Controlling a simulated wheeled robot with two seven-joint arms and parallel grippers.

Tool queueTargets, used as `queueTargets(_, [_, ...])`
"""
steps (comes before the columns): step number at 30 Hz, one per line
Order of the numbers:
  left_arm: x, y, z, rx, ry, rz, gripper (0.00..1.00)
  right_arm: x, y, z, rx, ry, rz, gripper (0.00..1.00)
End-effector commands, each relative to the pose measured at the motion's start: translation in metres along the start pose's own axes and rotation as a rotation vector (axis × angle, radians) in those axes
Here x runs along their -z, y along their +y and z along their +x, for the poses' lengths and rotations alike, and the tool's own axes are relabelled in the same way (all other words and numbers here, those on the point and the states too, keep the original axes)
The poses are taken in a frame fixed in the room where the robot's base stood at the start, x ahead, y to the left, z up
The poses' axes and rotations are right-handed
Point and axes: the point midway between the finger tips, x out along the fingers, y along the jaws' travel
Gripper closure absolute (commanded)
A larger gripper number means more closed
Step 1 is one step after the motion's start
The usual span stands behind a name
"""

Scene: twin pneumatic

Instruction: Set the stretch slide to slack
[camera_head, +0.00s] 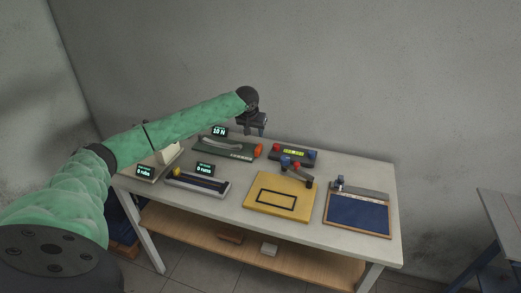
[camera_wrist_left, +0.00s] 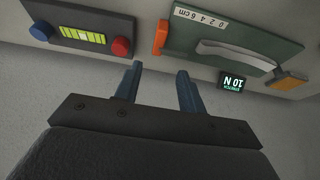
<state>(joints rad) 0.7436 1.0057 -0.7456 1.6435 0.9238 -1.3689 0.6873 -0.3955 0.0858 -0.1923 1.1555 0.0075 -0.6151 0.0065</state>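The stretch device is a dark green board (camera_head: 228,150) at the back of the table, also in the left wrist view (camera_wrist_left: 232,40). Its orange slide (camera_head: 258,150) is at the board's right end in the head view; in the wrist view the slide (camera_wrist_left: 160,37) is beside the 0 2 4 6 cm scale. A pale grey band runs from near the slide toward an orange-yellow block (camera_wrist_left: 290,80). A small display (camera_head: 219,131) reads 10 N. My left gripper (camera_wrist_left: 157,72) is open and empty, above the table near the slide, not touching it. My right gripper is not in view.
A dark box (camera_head: 293,154) with red and blue buttons and a lit bar sits right of the green board. A yellow board (camera_head: 279,192), a blue pad (camera_head: 357,214) and a roller device (camera_head: 197,184) stand in front. A second table (camera_head: 501,215) is at right.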

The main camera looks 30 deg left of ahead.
Motion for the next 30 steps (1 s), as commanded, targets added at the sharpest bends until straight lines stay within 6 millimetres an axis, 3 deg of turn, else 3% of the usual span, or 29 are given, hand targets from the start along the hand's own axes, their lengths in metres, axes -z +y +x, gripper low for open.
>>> queueTargets(7, [-0.012, 0.000, 0.029, 0.000, 0.000, -0.001, 0.60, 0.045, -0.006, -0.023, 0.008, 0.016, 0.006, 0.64])
queueTargets(12, [-0.014, 0.000, 0.036, 0.000, 0.000, -0.001, 0.60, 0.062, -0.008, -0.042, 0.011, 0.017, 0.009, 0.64])
queueTargets(19, [-0.014, 0.000, 0.048, 0.000, -0.001, -0.001, 0.60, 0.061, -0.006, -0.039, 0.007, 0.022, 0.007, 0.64])
queueTargets(30, [-0.013, 0.000, 0.097, 0.000, -0.001, -0.002, 0.60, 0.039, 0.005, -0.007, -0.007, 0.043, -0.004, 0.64])
